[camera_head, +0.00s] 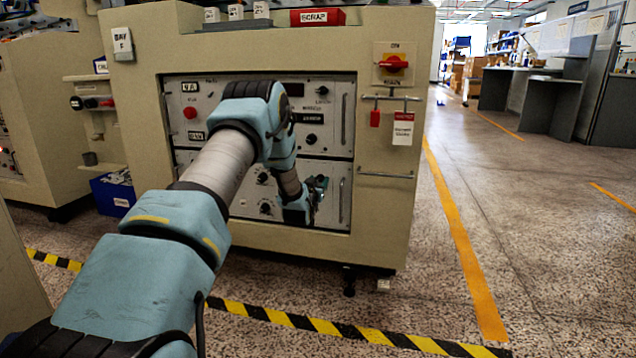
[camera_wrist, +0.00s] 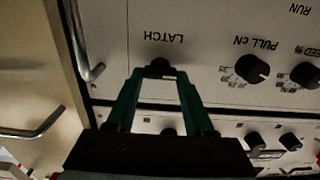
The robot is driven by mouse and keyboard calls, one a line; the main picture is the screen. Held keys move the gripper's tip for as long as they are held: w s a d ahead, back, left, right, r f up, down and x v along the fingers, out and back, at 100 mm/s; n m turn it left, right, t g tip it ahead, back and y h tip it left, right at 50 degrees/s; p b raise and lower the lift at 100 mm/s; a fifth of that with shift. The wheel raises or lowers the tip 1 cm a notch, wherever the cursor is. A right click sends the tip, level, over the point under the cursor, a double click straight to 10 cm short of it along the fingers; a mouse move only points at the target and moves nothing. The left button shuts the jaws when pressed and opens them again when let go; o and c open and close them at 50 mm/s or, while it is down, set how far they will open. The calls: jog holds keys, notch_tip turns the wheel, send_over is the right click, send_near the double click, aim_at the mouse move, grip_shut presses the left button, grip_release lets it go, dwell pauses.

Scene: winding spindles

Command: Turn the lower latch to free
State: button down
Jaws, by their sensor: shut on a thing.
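The lower latch is a small black knob (camera_wrist: 159,64) beside the upside-down word LATCH in the wrist view. It sits near the edge of the lower panel (camera_wrist: 205,22). My gripper (camera_wrist: 159,74) has its two green fingertips closed on the knob from both sides. The fingertips partly cover it, so its turn angle cannot be told. In the head view my gripper (camera_head: 319,188) is at the right part of the lower panel (camera_head: 334,216), and the latch is hidden there.
A vertical metal handle (camera_wrist: 83,45) stands close beside my fingers. A PULL cN knob (camera_wrist: 252,68) lies to the right in the wrist view. The upper panel (camera_head: 335,140) has more knobs. A red rotary switch (camera_head: 393,63) and hanging tags (camera_head: 402,130) are on the cabinet's right side.

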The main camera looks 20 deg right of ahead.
jog(key=shift+m, duration=0.3)
jog(key=m, duration=0.3)
jog(key=shift+d+m, duration=0.15)
jog(key=shift+m, duration=0.25)
jog(key=m, duration=0.5)
jog(key=shift+s+d+p, duration=0.1)
jog(key=shift+p, duration=0.2)
jog(key=m, duration=0.4)
jog(key=shift+f, duration=0.15)
jog(key=shift+m, duration=2.2)
jog(key=shift+f, duration=0.1)
jog(key=shift+c, duration=1.4)
grip_release()
